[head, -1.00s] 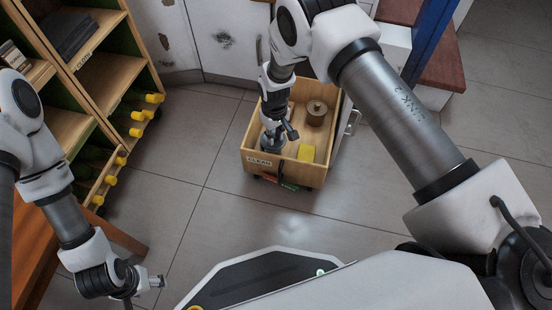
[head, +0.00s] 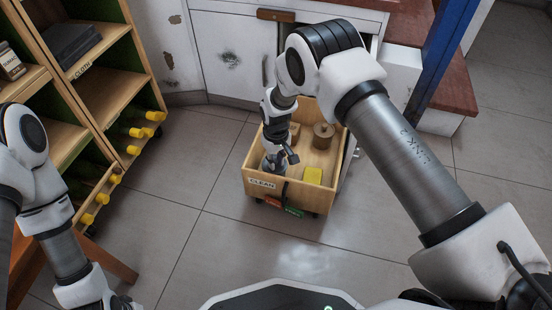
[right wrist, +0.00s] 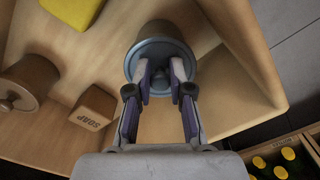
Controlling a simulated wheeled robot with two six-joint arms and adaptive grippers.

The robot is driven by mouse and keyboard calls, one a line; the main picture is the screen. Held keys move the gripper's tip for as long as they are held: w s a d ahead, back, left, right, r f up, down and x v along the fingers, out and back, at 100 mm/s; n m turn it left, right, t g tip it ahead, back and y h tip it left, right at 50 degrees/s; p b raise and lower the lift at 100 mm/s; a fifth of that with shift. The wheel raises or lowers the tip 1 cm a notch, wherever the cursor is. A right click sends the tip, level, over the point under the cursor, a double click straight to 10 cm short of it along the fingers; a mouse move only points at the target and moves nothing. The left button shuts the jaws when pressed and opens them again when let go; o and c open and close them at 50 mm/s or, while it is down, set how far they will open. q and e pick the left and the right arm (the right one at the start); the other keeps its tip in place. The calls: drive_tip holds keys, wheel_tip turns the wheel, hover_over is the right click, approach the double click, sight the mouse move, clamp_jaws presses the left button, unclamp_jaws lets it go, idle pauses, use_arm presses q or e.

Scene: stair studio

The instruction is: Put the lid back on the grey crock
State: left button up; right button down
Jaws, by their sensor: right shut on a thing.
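My right gripper (head: 277,152) reaches down into the near left corner of a wooden crate labelled CLEAN (head: 318,206). In the right wrist view, the right gripper (right wrist: 162,82) is shut on the knob of a round blue-grey lid (right wrist: 138,56). A darker body (right wrist: 166,29) shows just beyond the lid's rim and looks like the crock; most of it is hidden under the lid. I cannot tell whether the lid sits fully on it or a little above. In the head view, the lid (head: 269,166) is partly hidden by the gripper.
The crate also holds a brown lidded pot (head: 323,136), a SOAP block (right wrist: 93,107) and a yellow block (head: 313,176). Shelves with yellow-capped bottles (head: 137,132) stand at the left, white cabinets (head: 228,62) behind. The floor in front is clear.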

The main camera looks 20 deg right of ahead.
drive_tip(key=shift+r+p, duration=0.1)
drive_tip(key=shift+p, duration=0.45)
idle(0.9)
drive_tip(key=shift+f, duration=0.2)
idle(0.8)
drive_tip(key=shift+p, duration=0.3)
idle(0.3)
drive_tip(key=shift+c, duration=2.4)
unclamp_jaws()
wheel_tip(320, 180, up, 7)
drive_tip(key=p, duration=0.6)
